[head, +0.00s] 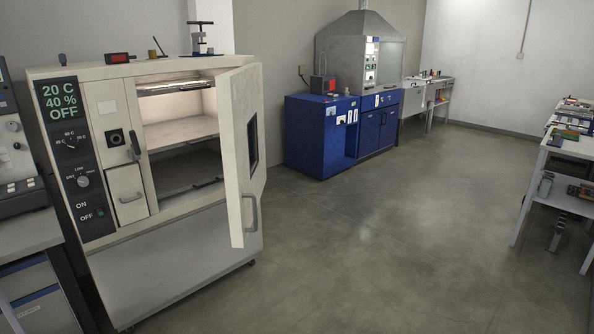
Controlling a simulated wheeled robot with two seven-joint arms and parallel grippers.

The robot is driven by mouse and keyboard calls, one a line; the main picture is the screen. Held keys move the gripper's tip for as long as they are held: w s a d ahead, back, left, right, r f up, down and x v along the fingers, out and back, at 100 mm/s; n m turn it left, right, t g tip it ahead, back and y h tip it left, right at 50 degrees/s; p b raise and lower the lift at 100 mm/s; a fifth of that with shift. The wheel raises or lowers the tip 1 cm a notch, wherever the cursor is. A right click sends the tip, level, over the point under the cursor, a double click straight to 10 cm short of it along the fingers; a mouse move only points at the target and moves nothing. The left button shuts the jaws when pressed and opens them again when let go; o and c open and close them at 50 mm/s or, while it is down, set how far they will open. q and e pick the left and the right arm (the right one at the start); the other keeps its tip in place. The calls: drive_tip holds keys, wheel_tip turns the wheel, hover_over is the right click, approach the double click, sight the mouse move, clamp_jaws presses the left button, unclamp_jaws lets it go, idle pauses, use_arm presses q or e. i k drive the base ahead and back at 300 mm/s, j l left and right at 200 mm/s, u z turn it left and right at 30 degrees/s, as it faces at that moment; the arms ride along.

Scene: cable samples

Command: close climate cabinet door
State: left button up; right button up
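The climate cabinet (170,245) is a large white box at the left of the head view, with a dark control panel (72,160) reading 20 C, 40 %, OFF. Its door (236,180) is hinged on the right side and stands wide open, swung out toward me. The door has a small dark window (253,140) and a grey handle (250,213) low near its free edge. The lit interior shows a shelf (180,132) and a rack below it. Neither of my grippers is in view.
Small tools and a red device (117,58) sit on the cabinet top. Blue cupboards (320,135) and a fume hood (362,60) stand along the back wall. A white bench (540,165) with items is at the right. The floor (390,240) between is clear.

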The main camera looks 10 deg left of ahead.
sight(239, 95)
drive_tip(key=i+l+u, duration=0.65)
drive_tip(key=i+l, duration=0.05)
drive_tip(key=l, duration=0.05)
